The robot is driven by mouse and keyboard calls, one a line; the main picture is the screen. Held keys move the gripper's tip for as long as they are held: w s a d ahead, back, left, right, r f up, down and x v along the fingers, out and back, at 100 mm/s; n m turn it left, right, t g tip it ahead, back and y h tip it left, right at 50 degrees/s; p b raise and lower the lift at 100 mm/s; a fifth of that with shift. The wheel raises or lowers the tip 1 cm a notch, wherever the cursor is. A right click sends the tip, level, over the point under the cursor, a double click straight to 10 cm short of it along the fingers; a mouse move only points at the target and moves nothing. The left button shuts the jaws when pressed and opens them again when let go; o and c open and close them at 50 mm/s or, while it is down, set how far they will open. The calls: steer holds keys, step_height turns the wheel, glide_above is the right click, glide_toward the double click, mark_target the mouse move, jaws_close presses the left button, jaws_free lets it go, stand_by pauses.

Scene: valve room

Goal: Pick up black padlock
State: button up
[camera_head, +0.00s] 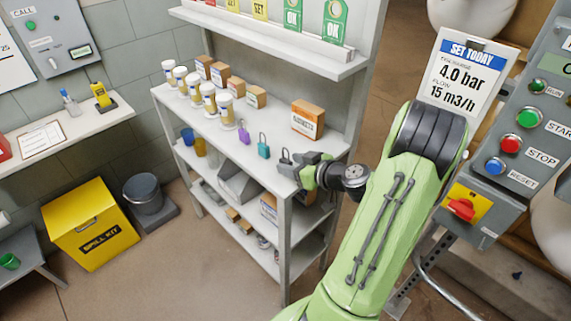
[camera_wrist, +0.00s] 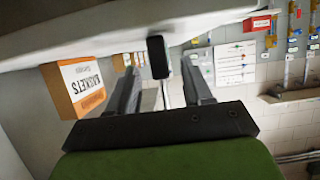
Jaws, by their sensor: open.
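The black padlock (camera_head: 285,157) stands on the shelf top near its front right corner, partly hidden by my gripper (camera_head: 297,167). In the wrist view, which is upside down, the dark padlock body (camera_wrist: 158,57) shows in the gap between the tips of the two fingers of my gripper (camera_wrist: 163,72). The fingers are apart, with visible space on both sides of it. I cannot tell whether either finger touches it. A purple padlock (camera_head: 244,135) and a teal padlock (camera_head: 263,150) stand in a row to its left.
The shelf top (camera_head: 225,138) also holds several white jars and small cardboard boxes. A gaskets box (camera_head: 308,119) stands behind the padlocks; it shows at the left of the wrist view (camera_wrist: 80,88). A control panel (camera_head: 520,130) stands right of my arm.

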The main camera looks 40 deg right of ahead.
mark_target(281, 162)
steer(key=x, duration=0.5)
steer(key=shift+s, duration=0.15)
steer(key=shift+c, duration=0.3)
jaws_close()
step_height(281, 162, up, 10)
steer(key=shift+r+p, duration=0.1)
steer(key=shift+p, duration=1.05)
